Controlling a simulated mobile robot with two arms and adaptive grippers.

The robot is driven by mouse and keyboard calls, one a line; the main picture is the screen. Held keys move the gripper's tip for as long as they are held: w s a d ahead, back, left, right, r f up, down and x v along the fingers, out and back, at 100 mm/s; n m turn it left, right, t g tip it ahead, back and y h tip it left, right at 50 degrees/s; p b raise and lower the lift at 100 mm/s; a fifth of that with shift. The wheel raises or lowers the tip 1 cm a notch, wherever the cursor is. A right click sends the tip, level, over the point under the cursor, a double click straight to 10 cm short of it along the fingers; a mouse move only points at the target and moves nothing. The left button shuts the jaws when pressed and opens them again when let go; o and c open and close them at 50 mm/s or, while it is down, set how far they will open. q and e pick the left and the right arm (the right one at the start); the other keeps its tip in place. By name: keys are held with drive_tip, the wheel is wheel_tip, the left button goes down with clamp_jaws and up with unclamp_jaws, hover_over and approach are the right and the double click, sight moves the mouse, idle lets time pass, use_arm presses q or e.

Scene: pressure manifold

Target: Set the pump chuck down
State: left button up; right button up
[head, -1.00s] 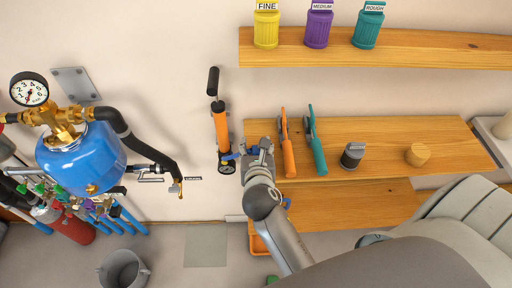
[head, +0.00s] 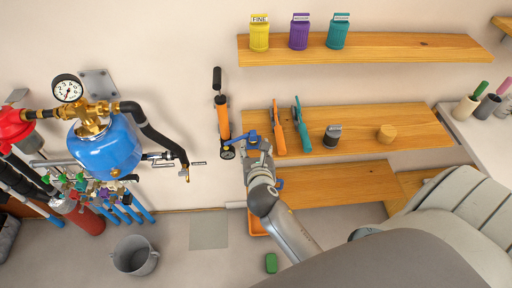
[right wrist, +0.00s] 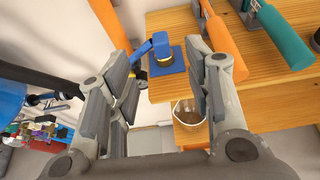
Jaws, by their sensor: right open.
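The blue pump chuck (head: 252,135) stands at the left end of the middle shelf. In the right wrist view the chuck (right wrist: 160,48) rests upright on a blue square pad (right wrist: 168,66) near the shelf edge, its blue hose running left behind a finger. The orange pump (head: 222,119) with a black handle and a round gauge stands against the wall to the left. My right gripper (head: 258,150) is open and empty, just in front of the chuck; its fingers (right wrist: 158,75) frame the chuck with gaps on both sides. My left gripper is not in view.
A lower shelf (head: 335,185) and an orange bin (right wrist: 188,135) are below. A blue tank (head: 106,150) is at left.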

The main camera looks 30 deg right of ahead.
drive_tip(key=s+a+f+m+g+y, duration=0.2)
drive_tip(key=s+f+m, duration=0.2)
drive_tip(key=f, duration=0.5)
drive_tip(key=s+a+f+m+g+y, duration=0.1)
drive_tip(key=s+a+f+m+g, duration=0.2)
drive_tip(key=f, duration=0.7)
drive_tip(key=s+a+f+m+y, duration=0.15)
drive_tip(key=s+f+m, duration=0.3)
drive_tip(key=f, duration=0.45)
drive_tip(key=s+d+f+m+g, duration=0.1)
drive_tip(key=s+f+m, duration=0.4)
drive_tip(key=s, duration=0.5)
drive_tip(key=s+d+f+m+g+y, duration=0.1)
drive_tip(key=s+f+m+g, duration=0.2)
drive_tip(key=s+f+m, duration=0.3)
drive_tip(key=s+d+f+m+g, duration=0.1)
drive_tip(key=s+f+m, duration=0.4)
drive_tip(key=s, duration=0.9)
drive_tip(key=shift+s+d+f+m+g, duration=0.2)
drive_tip(key=shift+f+m+g, duration=0.2)
drive_tip(key=shift+g, duration=0.2)
drive_tip(key=shift+f+y, duration=0.1)
drive_tip(key=shift+y, duration=0.15)
